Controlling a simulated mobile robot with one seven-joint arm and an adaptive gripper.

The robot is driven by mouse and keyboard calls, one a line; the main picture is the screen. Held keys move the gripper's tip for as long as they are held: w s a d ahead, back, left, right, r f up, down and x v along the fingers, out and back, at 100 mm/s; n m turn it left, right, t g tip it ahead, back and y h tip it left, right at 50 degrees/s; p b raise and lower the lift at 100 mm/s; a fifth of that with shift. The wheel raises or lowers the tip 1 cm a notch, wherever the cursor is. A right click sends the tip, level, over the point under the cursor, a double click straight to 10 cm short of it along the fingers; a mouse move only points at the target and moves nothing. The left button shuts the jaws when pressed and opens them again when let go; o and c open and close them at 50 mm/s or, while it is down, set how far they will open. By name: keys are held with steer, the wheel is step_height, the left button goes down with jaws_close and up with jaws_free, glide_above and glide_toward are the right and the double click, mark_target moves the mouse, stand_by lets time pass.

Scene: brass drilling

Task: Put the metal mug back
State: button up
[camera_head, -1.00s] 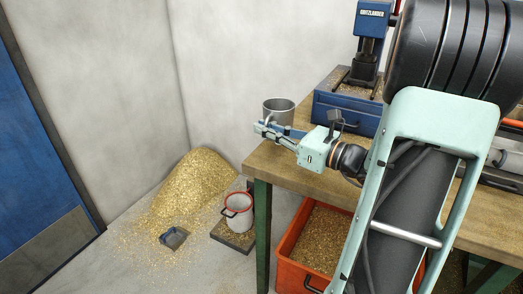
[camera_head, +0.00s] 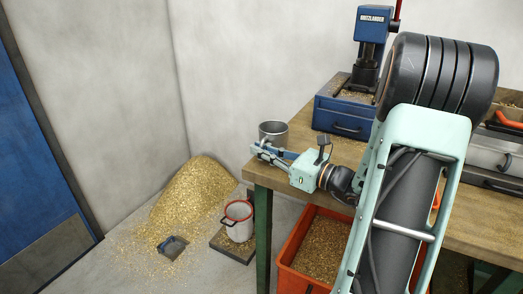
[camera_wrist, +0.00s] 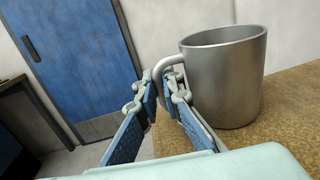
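A blue drill press (camera_head: 370,55) stands on a blue drawer box (camera_head: 342,118) right of the mug. The bench's left edge is close.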

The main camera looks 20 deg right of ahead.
steer(key=o, duration=0.5)
steer(key=shift+c, duration=0.2)
steer(key=shift+r, duration=0.25)
steer(key=p+v, duration=0.2)
steer(key=v, duration=1)
steer(key=shift+d, duration=0.1)
